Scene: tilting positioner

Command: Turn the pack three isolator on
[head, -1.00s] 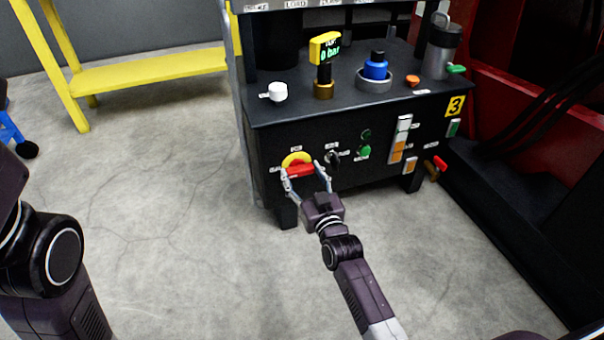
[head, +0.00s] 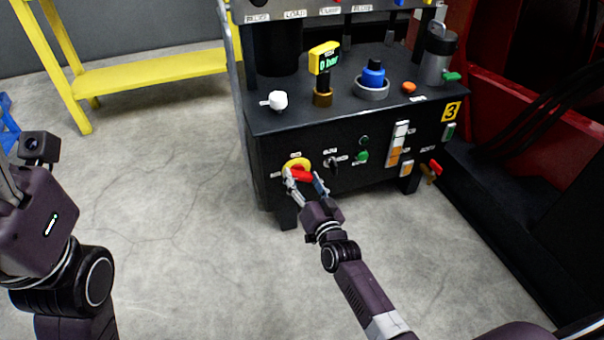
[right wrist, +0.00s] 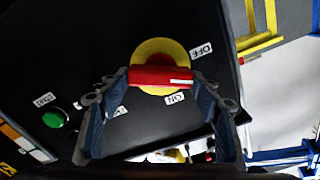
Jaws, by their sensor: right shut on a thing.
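The isolator is a red handle (head: 302,174) on a round yellow plate (head: 303,162), low on the left of the black pack's front panel. The pack bears a yellow "3" label (head: 452,111). My right gripper (head: 304,181) is shut on the red handle, one finger at each end. In the right wrist view the handle (right wrist: 160,77) lies across the yellow plate (right wrist: 158,50). Its white mark (right wrist: 181,81) points between the OFF label (right wrist: 201,50) and the ON label (right wrist: 175,98). My left gripper (head: 12,190) is at the left edge, its fingers partly cut off.
A key switch (head: 332,160) and a green button (head: 362,157) sit right of the isolator. A red-handled valve (head: 435,167) is at the pack's lower right. A yellow bench (head: 150,75) stands back left. The floor in front is clear.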

